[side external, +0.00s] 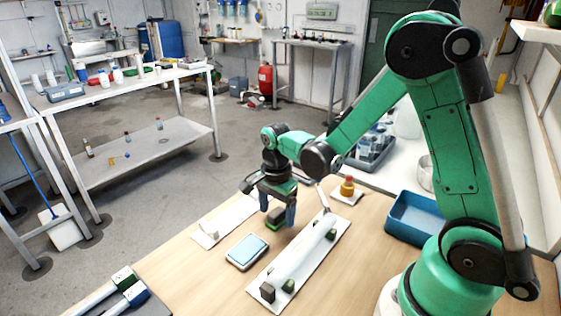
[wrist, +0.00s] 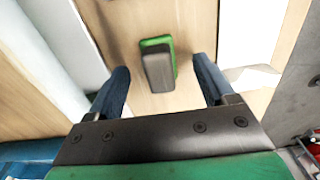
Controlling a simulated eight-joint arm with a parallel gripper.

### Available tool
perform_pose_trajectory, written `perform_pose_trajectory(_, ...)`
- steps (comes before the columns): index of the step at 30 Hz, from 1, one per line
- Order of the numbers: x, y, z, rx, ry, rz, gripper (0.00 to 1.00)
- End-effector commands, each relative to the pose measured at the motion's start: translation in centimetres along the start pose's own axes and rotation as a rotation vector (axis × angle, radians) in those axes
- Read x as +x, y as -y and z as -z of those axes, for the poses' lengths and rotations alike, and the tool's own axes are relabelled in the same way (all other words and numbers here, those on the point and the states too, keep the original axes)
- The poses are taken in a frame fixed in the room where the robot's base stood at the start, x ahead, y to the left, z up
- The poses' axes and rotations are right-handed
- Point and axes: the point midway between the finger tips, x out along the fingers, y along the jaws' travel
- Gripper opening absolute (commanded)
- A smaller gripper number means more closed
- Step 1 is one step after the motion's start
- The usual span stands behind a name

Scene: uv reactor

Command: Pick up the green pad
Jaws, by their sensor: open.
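The green pad (side external: 270,225) lies on the wooden table with a grey-brown block on its top. In the wrist view the green pad (wrist: 152,43) shows mostly as a far edge and a thin side strip, because the grey block (wrist: 158,72) covers much of it. My gripper (side external: 277,217) is open and points down over the pad. In the wrist view its two blue fingers stand to the left and right of the pad and block, with a gap on each side. I see nothing held. Whether the fingertips are level with the pad is hard to tell.
A long white plate (side external: 283,276) with small green pieces and a dark block lies close on the right. A light blue tray (side external: 247,251) lies in front, and another white plate (side external: 225,222) lies left. A blue bin (side external: 415,216) and an orange-topped bottle (side external: 347,187) stand at right.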

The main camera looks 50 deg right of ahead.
Motion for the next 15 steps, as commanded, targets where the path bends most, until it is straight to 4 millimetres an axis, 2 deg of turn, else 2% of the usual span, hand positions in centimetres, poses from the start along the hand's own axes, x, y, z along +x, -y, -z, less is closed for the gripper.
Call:
perform_pose_trajectory(4, 0.76, -0.02, -0.01, -0.001, 0.0, 0.0, 0.76)
perform_pose_trajectory(11, 0.84, -0.02, -0.01, -0.001, 0.0, 0.001, 0.76)
perform_pose_trajectory(12, 0.83, -0.02, -0.01, -0.001, 0.0, 0.001, 0.73)
perform_pose_trajectory(15, 0.83, -0.02, -0.01, -0.001, 0.0, 0.001, 0.45)
